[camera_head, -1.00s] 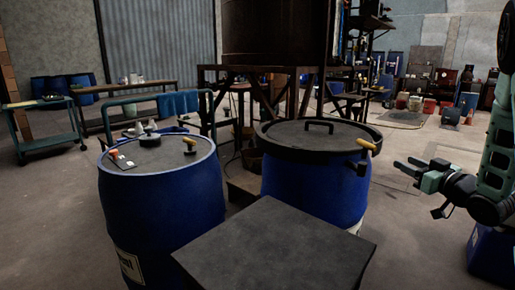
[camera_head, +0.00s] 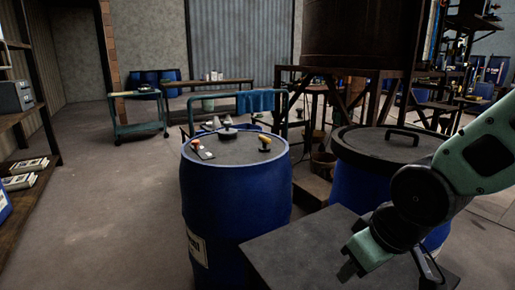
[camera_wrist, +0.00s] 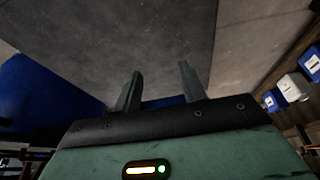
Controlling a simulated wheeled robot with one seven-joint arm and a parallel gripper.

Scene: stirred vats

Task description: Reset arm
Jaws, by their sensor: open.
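My arm comes in from the right in the head view, folded down over the grey flat top (camera_head: 290,258) in front of the drums. The fingers are hardly visible there, only a dark part low by the wrist. In the wrist view my gripper (camera_wrist: 158,85) shows two fingers spread apart with nothing between them. It is open and empty.
A blue drum (camera_head: 235,215) with small items on its lid stands left of my arm. A second blue drum with a dark lid (camera_head: 385,145) stands behind my arm. A shelf (camera_head: 40,125) is at far left. The floor between is clear.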

